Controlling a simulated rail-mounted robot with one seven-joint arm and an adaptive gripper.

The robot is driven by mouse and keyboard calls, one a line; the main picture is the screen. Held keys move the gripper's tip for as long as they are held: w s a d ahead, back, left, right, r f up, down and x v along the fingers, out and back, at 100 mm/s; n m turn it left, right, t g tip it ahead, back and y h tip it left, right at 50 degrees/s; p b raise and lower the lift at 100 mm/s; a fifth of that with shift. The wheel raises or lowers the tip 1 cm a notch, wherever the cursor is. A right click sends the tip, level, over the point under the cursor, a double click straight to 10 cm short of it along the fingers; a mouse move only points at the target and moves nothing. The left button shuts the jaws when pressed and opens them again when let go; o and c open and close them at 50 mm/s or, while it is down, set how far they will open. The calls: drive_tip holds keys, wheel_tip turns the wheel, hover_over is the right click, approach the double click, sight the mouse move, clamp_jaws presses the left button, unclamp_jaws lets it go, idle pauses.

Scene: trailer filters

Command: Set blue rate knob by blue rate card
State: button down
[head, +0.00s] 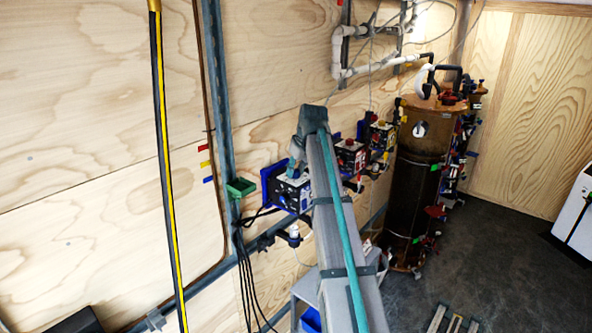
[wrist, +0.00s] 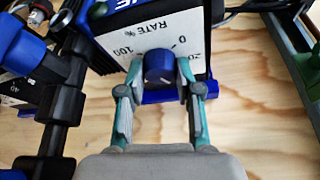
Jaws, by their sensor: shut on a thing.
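The blue rate knob (wrist: 159,64) sits on the white dial face (wrist: 126,42) of the blue pump, marked "RATE %" with 0, 20 and 100 legible. A short white line shows on the knob's face. My gripper (wrist: 160,72) is shut on the knob, with one finger on each side. In the head view the blue pump (head: 293,194) hangs on the wall, and my gripper (head: 294,171) reaches its top. I cannot make out a blue rate card; a small blue tag (head: 208,180) is on the wall to the left.
A red pump (head: 350,157) and a yellow pump (head: 381,136) stand to the right, before a tall brown tank (head: 418,185). A green box (head: 240,187) with black cables is left of the blue pump. Black pipework (wrist: 70,105) lies left of my gripper in the wrist view.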

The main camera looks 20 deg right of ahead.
drive_tip(key=m+h, duration=0.2)
drive_tip(key=m, duration=0.3)
drive_tip(key=shift+a, duration=0.15)
drive_tip(key=shift+w+m+g+h+p, duration=0.1)
drive_tip(key=shift+m+g+h+p, duration=0.4)
drive_tip(key=shift+m, duration=1.4)
drive_tip(key=c, duration=0.8)
unclamp_jaws()
drive_tip(key=v, duration=1.2)
drive_tip(key=shift+a, duration=0.2)
